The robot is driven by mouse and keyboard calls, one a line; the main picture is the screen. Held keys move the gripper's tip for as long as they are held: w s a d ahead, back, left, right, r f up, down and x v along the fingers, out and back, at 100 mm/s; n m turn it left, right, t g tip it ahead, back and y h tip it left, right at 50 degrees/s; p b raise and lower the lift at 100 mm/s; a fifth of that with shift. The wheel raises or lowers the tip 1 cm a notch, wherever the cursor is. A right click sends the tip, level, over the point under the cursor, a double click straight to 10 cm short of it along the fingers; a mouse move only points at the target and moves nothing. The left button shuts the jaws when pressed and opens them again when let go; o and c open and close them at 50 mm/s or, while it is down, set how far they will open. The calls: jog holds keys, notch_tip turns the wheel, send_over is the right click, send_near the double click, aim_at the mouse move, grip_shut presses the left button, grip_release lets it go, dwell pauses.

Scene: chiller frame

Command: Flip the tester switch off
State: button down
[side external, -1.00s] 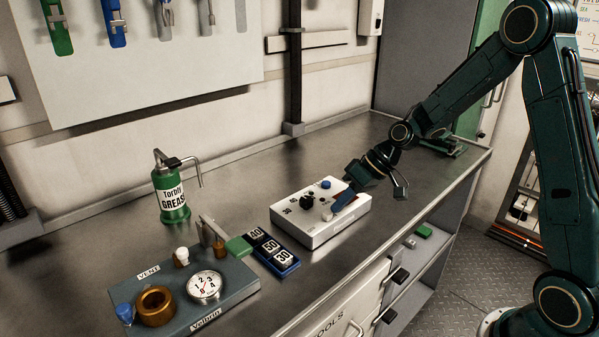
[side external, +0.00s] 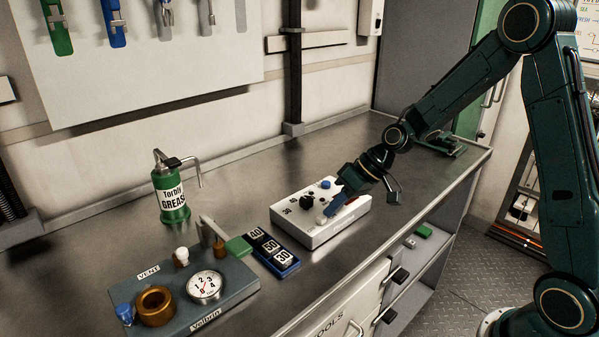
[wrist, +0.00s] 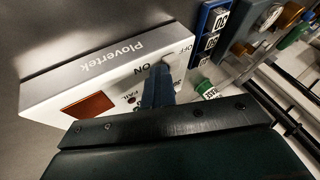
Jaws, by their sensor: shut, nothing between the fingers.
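The tester (side external: 318,236) is a white box on the bench, marked Plovertek in the wrist view (wrist: 92,62). Its top has a black knob (side external: 307,200) and a blue button (side external: 326,184). A small pale knob (side external: 321,219), possibly the switch lever, shows by my fingertips. My gripper (side external: 331,211) is shut and empty, low over the tester's top. In the wrist view its blue fingers (wrist: 158,88) point at the ON and OFF labels. The fingers partly hide the switch there, so I cannot tell its position or whether they touch it.
A row of number blocks on a blue base (side external: 285,267) lies left of the tester. A grey gauge panel (side external: 236,284) and a green grease can (side external: 172,205) stand further left. The bench behind the tester is clear.

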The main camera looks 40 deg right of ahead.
jog(key=shift+d, duration=0.75)
jog(key=d, duration=0.3)
jog(key=shift+s+r, duration=0.1)
jog(key=shift+r, duration=0.2)
jog(key=v, duration=0.9)
jog(key=shift+s+r, duration=0.15)
jog(key=s+a+r+h, duration=0.3)
jog(key=s+a+r, duration=0.3)
jog(key=s+a, duration=0.15)
jog(key=s+r+m+t+h, duration=0.1)
jog(key=s+r+h, duration=0.1)
jog(key=s, duration=1.2)
jog(key=shift+s+a+h, duration=0.35)
jog(key=shift+h, duration=0.05)
